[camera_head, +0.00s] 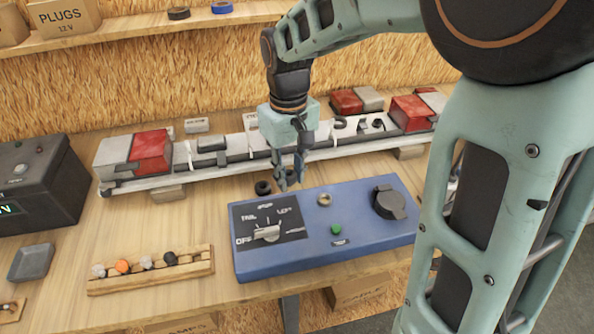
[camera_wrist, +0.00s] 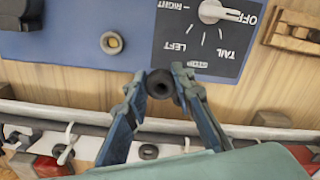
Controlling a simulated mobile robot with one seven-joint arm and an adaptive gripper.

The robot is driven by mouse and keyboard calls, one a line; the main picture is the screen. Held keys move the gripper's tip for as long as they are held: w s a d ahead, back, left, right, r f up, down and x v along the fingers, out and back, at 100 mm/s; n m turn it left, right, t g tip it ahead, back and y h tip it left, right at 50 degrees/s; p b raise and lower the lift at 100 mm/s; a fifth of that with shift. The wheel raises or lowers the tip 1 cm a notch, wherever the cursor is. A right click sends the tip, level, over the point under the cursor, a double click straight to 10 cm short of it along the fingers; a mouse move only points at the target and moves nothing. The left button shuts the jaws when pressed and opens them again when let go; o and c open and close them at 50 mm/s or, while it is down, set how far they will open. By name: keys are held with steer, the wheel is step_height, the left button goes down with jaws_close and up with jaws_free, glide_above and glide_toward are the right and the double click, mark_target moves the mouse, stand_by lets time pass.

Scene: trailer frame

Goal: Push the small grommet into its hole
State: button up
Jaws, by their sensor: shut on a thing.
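A small black ring, the small grommet (camera_wrist: 159,84), sits between the two fingertips of my gripper (camera_wrist: 160,86) in the wrist view. My gripper is shut on it.
The blue box (camera_head: 350,255) has a dial, green button and black socket cover. Behind stands a light bar (camera_head: 220,172) with red lamps. A wooden rack (camera_head: 150,270) holds small parts at the front left.

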steer(key=s+a+r, duration=0.2)
steer(key=s+r, duration=0.1)
steer(key=s, duration=0.2)
steer(key=shift+r+p, duration=0.25)
steer(key=shift+p, duration=0.05)
steer(key=w+a+p, duration=0.2)
steer(key=w+p, duration=0.8)
steer(key=w, duration=1.4)
steer(key=shift+w+f, duration=0.2)
steer(key=shift+w, duration=0.2)
steer(key=shift+f+b, duration=0.8)
steer(key=shift+f, duration=0.95)
steer(key=shift+f, duration=0.15)
